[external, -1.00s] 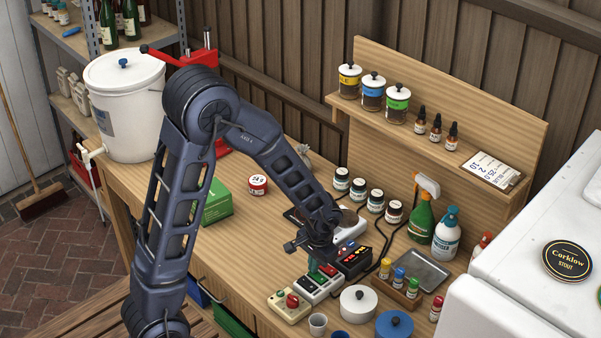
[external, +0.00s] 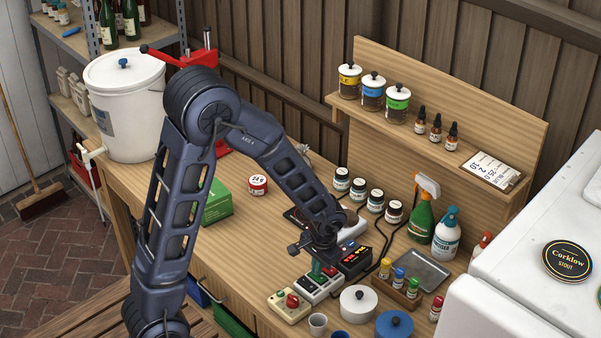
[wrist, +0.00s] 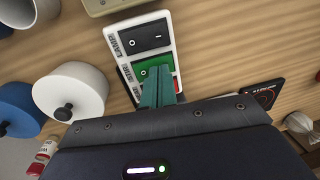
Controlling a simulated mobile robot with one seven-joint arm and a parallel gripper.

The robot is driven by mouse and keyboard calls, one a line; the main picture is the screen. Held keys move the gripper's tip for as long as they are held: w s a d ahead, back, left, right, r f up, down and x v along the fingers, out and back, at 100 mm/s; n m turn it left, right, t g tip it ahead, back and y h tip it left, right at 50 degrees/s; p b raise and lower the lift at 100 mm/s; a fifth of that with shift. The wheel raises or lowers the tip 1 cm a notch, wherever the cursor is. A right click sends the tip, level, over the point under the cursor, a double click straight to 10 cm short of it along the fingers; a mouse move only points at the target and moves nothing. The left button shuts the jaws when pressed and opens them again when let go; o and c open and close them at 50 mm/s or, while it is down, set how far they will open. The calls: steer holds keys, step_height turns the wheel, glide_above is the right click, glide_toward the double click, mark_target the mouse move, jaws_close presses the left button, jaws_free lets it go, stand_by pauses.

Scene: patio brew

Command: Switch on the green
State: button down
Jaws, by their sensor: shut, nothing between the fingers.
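A white switch panel (wrist: 121,52) lies on the bench. In the wrist view it carries a black rocker (wrist: 146,39), a green rocker (wrist: 140,68) and a partly hidden red one. The panel also shows in the external view (external: 318,291). My gripper (wrist: 159,72) has green fingers, which are shut together and empty. Their tips are over the green rocker and cover part of it; I cannot tell if they touch it. In the external view my gripper (external: 316,270) points down at the panel.
A black controller with lit displays (external: 355,261) stands right behind the panel. A beige box with a red knob (external: 283,309) is in front of it. A white lidded pot (external: 358,307) and a blue lid (external: 394,325) stand to the right. Open bench lies behind, to the left.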

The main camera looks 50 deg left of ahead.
mark_target(311, 273)
steer(key=shift+r, duration=0.1)
step_height(311, 273, up, 14)
steer(key=a, duration=0.1)
steer(key=shift+a, duration=0.35)
stand_by(0.7)
steer(key=s+a+r+t, duration=0.1)
steer(key=s+r, duration=0.3)
steer(key=s, duration=0.3)
steer(key=s+a+r+t+h, duration=0.1)
steer(key=s+r+t, duration=0.1)
steer(key=s+r, duration=0.3)
steer(key=s+a+r+t, duration=0.1)
steer(key=s+r, duration=0.3)
steer(key=s, duration=0.6)
steer(key=shift+s+a+r+t, duration=0.25)
steer(key=shift+a+t, duration=0.05)
steer(key=shift+a, duration=0.15)
stand_by(0.8)
